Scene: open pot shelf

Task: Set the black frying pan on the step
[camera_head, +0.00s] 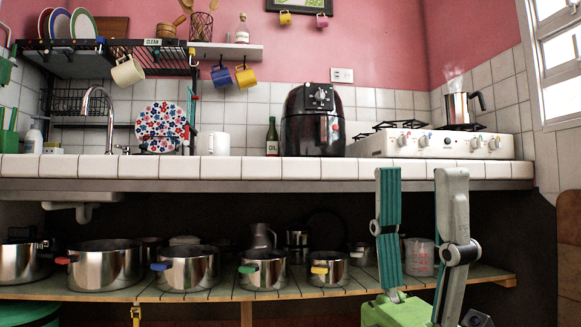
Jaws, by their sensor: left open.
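My left gripper (420,180) is in the lower right of the head view. Its two long fingers, one with a teal pad and one grey, point up and stand well apart. Nothing is between them. They show in front of the counter edge and the right part of the pot shelf. A dark round shape (326,222) at the back of the shelf, behind the pots, may be the black frying pan; it is too dark to be sure. I cannot make out a step in this view. My right gripper is not in view.
The low slatted shelf (202,293) holds several steel pots, such as one with a yellow handle (328,270), and a clear measuring jug (420,258). The white tiled counter (250,168) overhangs it and bears an air fryer (313,125) and a stove (440,143).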

